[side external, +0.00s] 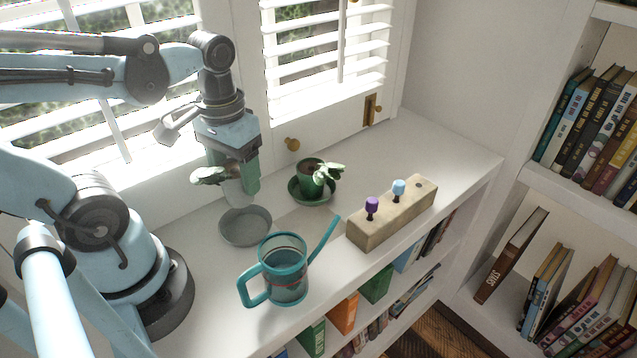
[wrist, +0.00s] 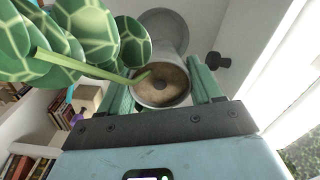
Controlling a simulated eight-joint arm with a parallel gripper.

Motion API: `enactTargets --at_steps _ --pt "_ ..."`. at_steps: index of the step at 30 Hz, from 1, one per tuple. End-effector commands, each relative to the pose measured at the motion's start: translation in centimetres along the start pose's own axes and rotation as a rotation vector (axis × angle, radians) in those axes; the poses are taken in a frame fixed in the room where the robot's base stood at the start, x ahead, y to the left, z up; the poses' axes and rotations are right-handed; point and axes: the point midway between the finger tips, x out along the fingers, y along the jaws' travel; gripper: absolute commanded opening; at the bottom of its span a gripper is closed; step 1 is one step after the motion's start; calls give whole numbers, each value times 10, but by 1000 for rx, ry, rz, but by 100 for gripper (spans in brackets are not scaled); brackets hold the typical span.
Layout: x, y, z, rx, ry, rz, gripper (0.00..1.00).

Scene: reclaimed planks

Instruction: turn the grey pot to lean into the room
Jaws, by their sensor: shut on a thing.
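My gripper (side external: 243,188) is shut on the grey pot (side external: 234,192), with its green fingers on either side of it. The pot is upright or nearly so, a little above the grey saucer (side external: 246,228), whose inside looks empty. The plant's leaves (side external: 209,175) lean out to the left in the side view, toward the window and arm side. In the wrist view my gripper (wrist: 164,88) holds the grey pot (wrist: 160,100) with brown soil inside. Large patterned leaves (wrist: 80,40) reach out to the left there on a bent stem.
A green pot with a plant (side external: 318,178) stands on a green saucer (side external: 298,190) to the right. A teal watering can (side external: 287,290) stands in front. A wooden block (side external: 392,222) with purple and blue pegs lies farther right. Shuttered windows (side external: 325,45) back the shelf top.

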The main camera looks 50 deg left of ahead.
Motion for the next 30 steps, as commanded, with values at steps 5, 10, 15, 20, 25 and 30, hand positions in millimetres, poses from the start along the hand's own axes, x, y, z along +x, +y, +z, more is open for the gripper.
enactTargets --at_steps 5,10,15,20,25,30 --pt "-15 0 0 0 0 0 22" --pt "-24 0 0 0 0 0 22" --pt "-32 0 0 0 0 0 22" --pt "-39 0 0 0 0 0 22" --pt "-47 0 0 0 0 0 22" --pt "-51 0 0 0 0 0 22"
